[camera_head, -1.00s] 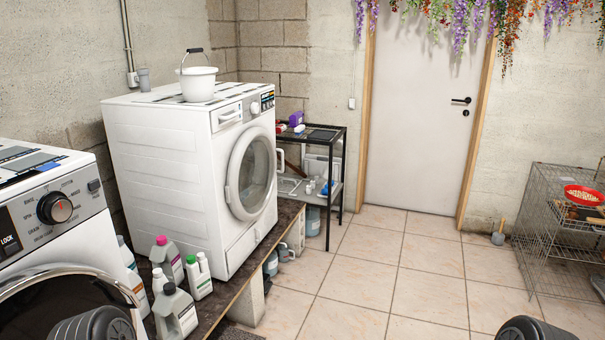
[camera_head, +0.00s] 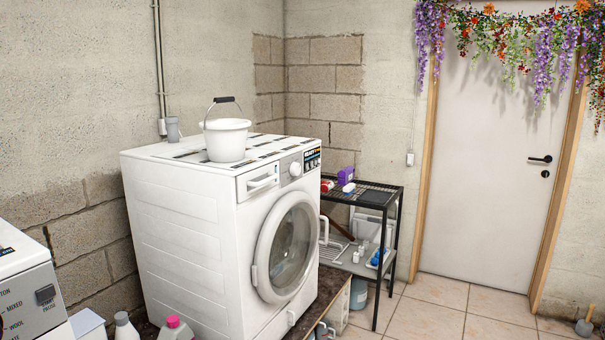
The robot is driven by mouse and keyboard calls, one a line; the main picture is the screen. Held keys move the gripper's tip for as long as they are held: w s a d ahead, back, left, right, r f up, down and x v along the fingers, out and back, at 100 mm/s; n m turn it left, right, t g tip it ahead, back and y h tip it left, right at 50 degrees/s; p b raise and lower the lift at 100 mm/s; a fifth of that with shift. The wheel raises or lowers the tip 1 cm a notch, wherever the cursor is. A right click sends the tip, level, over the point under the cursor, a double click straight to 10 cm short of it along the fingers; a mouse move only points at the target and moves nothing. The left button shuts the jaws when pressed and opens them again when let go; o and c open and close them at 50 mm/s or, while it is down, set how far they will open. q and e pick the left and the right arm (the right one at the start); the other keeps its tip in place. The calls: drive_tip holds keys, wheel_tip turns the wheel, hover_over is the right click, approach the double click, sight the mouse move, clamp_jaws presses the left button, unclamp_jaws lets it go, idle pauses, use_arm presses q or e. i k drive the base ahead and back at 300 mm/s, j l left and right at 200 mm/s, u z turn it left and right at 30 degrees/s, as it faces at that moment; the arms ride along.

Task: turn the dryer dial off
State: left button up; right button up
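A white front-loading machine (camera_head: 185,220) stands on a low dark bench in the middle left. Its round door (camera_head: 288,247) looks shut. A light round dial (camera_head: 296,169) sits on its top front panel, left of a dark display (camera_head: 312,160) that seems to read "READY". The dial's setting is too small to read. A second white machine (camera_head: 32,295) is cut off at the lower left, its panel lettered "MIXED" and "WOOL"; its dial is out of view. No label names either machine as the dryer. Neither of my grippers is in view.
Bottles (camera_head: 175,329) stand between the machines. A black metal shelf (camera_head: 397,230) stands right of it. Tiled floor (camera_head: 440,325) at the right is clear before the door (camera_head: 490,160).

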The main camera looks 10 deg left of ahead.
sight(295, 168)
drive_tip(key=u, duration=0.4)
drive_tip(key=i+l, duration=0.75)
drive_tip(key=l, duration=0.2)
drive_tip(key=i+l+u, duration=0.1)
drive_tip(key=i+l, duration=0.65)
drive_tip(key=l, duration=0.2)
drive_tip(key=i+l, duration=0.35)
drive_tip(key=l, duration=0.15)
drive_tip(key=i+l, duration=0.4)
drive_tip(key=l+u, duration=0.05)
drive_tip(key=l, duration=0.05)
